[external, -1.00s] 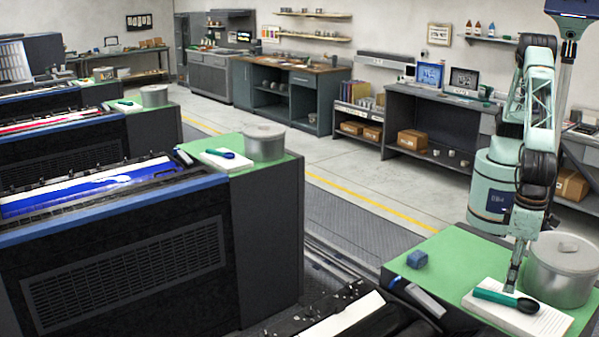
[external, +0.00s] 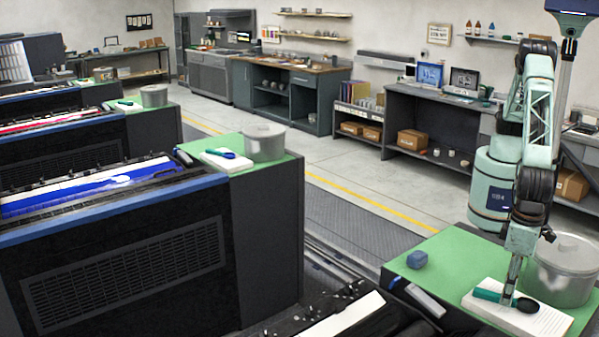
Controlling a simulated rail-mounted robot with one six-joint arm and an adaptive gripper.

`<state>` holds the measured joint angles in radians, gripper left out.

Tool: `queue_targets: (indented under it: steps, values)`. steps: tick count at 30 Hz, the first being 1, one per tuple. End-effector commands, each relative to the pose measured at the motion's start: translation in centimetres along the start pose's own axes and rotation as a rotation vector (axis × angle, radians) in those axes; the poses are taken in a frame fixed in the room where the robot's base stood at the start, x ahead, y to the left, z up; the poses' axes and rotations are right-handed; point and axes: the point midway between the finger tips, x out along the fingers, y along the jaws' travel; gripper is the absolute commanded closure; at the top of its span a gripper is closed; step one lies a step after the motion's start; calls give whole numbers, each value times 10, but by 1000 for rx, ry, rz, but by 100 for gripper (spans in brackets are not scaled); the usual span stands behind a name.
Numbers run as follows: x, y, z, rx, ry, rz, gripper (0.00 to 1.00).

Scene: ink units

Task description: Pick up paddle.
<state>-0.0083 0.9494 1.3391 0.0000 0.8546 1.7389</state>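The paddle, with a green handle (external: 487,295) and a dark rounded end (external: 527,305), lies on a white pad (external: 540,322) on the green-topped surface at lower right. My gripper (external: 509,297) points down at the paddle. Its fingertips overlap the part of the handle near the dark end and hide a bit of it. The fingers are too small to show whether they are open or closed on the handle. The paddle still appears to lie flat on the pad.
A lidded metal pot (external: 566,270) stands close to the right of my gripper. Another green-topped unit at left holds a similar paddle (external: 222,153) and pot (external: 264,143).

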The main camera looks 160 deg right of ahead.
Motion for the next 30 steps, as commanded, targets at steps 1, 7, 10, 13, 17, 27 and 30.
queue_targets:
  steps: [1, 7, 10, 13, 17, 27, 30]
  values:
    - [3, 0, 0, 0, 0, 0, 70]
    - [9, 0, 0, 0, 0, -2, 70]
    - [9, 0, 0, 0, 0, -2, 70]
    - [9, 0, 0, 0, 0, -2, 70]
    - [9, 0, 0, 0, 0, -1, 70]
    - [9, 0, 0, 0, 0, -2, 85]
    - [9, 0, 0, 0, 0, -2, 94]
